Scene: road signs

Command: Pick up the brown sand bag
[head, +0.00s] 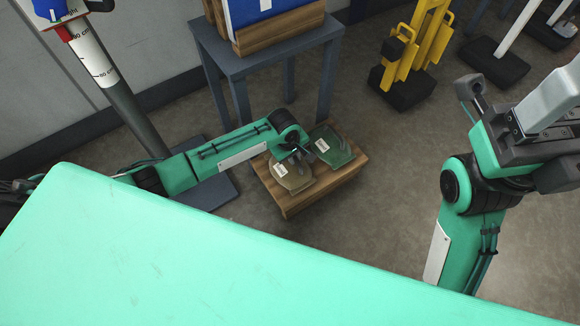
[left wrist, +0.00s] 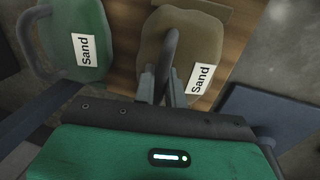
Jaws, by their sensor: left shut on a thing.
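The brown sand bag (head: 291,178) has a white "Sand" label and lies on a low wooden stand (head: 322,194). In the left wrist view the brown bag (left wrist: 196,38) shows its grey loop handle between the fingers. My left gripper (left wrist: 160,88) is shut on that handle. In the head view the left gripper (head: 299,156) is small and partly hidden by its own wrist. The bag seems to rest on the wood. My right gripper (head: 535,135) is raised at the right, away from the bags; its finger opening is unclear.
A green sand bag (head: 333,149) lies close beside the brown one; it also shows in the left wrist view (left wrist: 65,38). A grey table (head: 240,65) with a wooden crate (head: 280,30) stands behind. Yellow barriers (head: 415,55) stand at the back right.

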